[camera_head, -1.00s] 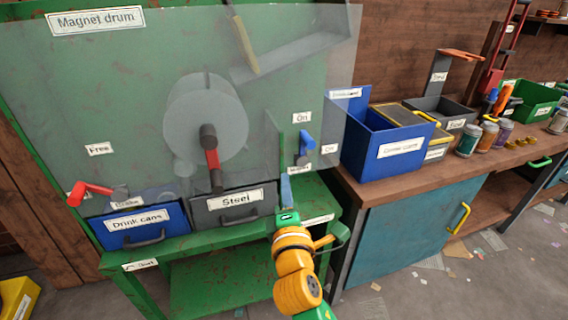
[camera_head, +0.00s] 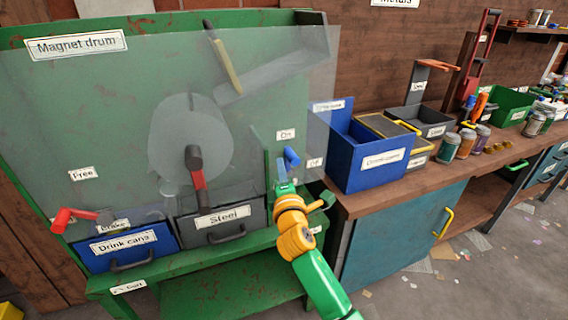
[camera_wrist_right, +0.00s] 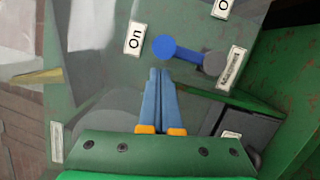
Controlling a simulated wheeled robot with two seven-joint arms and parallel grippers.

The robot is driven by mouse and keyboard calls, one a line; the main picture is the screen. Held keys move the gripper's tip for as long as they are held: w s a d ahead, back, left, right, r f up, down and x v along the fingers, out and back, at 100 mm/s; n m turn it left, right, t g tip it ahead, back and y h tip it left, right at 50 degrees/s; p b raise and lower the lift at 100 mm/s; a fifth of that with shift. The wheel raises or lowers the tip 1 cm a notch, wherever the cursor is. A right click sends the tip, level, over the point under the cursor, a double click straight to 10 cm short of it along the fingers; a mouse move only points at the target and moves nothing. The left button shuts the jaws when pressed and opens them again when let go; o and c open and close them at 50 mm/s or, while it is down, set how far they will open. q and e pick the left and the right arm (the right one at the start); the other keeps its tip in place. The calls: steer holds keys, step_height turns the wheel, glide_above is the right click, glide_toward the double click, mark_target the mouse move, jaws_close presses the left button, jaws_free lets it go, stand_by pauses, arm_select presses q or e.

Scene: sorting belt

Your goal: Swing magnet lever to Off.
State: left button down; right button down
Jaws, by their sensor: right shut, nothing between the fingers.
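The magnet lever is a short blue handle (camera_head: 291,157) on the right side of the green magnet drum machine, between the On label (camera_head: 285,134) and a label at its right that looks like Off (camera_head: 314,163). In the right wrist view the blue lever (camera_wrist_right: 181,50) runs from a grey pivot to a round blue end beside the On label (camera_wrist_right: 135,38). My right gripper (camera_head: 283,183) is just below the lever in the head view. Its blue fingers (camera_wrist_right: 159,72) are shut and empty, their tips close to the lever's blue end; contact cannot be told. My left gripper is not in view.
A clear panel (camera_head: 90,130) covers the drum (camera_head: 190,140). A red brake lever (camera_head: 70,216) is at the left. Drink cans (camera_head: 125,243) and Steel (camera_head: 222,221) bins sit below. A blue bin (camera_head: 375,165) stands on the bench at the right.

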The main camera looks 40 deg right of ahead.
steer(key=shift+s+d, duration=0.1)
steer(key=shift+d, duration=0.25)
steer(key=shift+r, duration=0.1)
steer(key=shift+d+r+m+p, duration=0.1)
steer(key=shift+d+m+p, duration=0.1)
steer(key=shift+m+p, duration=0.25)
